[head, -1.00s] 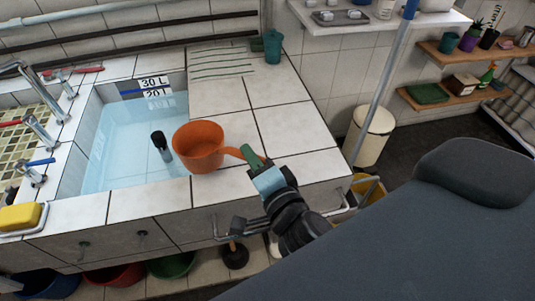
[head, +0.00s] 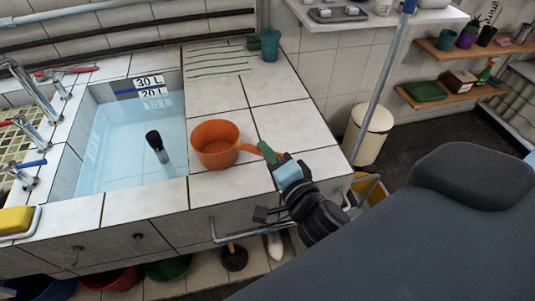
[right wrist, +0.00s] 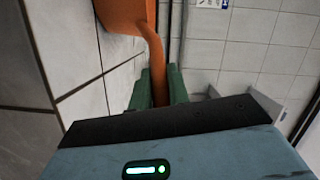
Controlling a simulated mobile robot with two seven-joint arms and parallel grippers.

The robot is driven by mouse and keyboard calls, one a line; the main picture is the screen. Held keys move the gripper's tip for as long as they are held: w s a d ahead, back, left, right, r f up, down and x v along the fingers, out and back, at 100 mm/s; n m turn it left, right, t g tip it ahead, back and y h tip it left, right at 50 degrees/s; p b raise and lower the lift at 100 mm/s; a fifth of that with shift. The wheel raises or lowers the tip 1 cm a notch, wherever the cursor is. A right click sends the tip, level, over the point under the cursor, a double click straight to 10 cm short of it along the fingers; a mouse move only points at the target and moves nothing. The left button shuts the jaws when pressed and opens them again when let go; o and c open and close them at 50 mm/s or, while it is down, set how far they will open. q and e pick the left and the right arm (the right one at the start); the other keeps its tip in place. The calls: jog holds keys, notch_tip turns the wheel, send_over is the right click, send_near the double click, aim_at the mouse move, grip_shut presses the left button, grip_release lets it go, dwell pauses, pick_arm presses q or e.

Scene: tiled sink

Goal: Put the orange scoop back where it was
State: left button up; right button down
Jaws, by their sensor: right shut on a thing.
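The orange scoop (head: 215,146) is a round cup with a handle pointing right. It is over the white tiled counter, just right of the water basin; I cannot tell whether its base touches the tiles. My right gripper (head: 268,152) is shut on the end of its handle. In the right wrist view the orange handle (right wrist: 160,75) runs between the green fingers (right wrist: 158,88), and part of the cup shows at the top. My left gripper is not in view.
The basin (head: 130,140) holds water and a dark upright object (head: 156,143). A teal cup (head: 270,44) stands at the counter's back, beside green lines (head: 217,62). A yellow sponge (head: 15,220) lies at front left. The counter's middle tiles are clear.

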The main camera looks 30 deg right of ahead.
jog(key=shift+f, duration=0.1)
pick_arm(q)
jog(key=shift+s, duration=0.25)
pick_arm(e)
jog(key=c, duration=1.3)
grip_release()
jog(key=shift+c, duration=0.2)
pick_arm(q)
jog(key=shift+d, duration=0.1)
